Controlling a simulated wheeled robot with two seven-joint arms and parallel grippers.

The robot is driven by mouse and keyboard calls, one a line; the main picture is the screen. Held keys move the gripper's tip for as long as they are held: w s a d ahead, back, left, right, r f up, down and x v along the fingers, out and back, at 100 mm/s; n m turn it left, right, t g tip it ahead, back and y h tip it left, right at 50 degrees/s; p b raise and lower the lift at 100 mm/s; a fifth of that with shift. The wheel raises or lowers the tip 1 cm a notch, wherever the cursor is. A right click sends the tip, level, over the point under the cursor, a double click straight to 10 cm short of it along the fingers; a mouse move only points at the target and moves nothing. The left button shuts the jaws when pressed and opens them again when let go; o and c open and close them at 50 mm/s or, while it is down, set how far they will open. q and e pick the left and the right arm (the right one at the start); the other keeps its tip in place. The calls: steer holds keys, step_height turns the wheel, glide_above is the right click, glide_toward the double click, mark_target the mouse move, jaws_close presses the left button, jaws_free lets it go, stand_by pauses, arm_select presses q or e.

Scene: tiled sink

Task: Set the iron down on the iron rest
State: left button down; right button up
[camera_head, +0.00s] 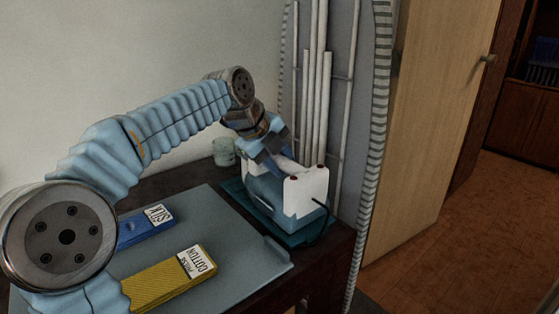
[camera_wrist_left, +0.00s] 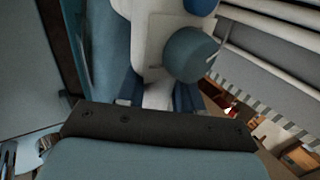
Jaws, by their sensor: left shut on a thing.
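The iron (camera_head: 306,188) is white with a light blue lower body and a dark cord. It is at the far right end of the dark table, over the teal iron rest (camera_head: 312,237). My left gripper (camera_head: 277,163) reaches down from above and is shut on the iron's white handle. In the left wrist view the handle of the iron (camera_wrist_left: 150,42) runs between the blue fingers (camera_wrist_left: 158,95). My right gripper is not in view.
A grey-blue board (camera_head: 235,236) carries a blue silk-labelled block (camera_head: 143,229) and a yellow cotton-labelled block (camera_head: 172,281). A small pale green jar (camera_head: 223,151) stands behind the rest. A folded ironing board (camera_head: 368,120) stands upright close by on the right.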

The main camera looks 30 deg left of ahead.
arm_select(q)
steer(key=c, duration=0.7)
jaws_free()
steer(key=shift+o, duration=0.2)
steer(key=shift+f, duration=0.25)
steer(key=shift+r, duration=0.1)
steer(key=p+v, duration=0.1)
steer(key=v, duration=1.3)
steer(key=shift+p, duration=0.4)
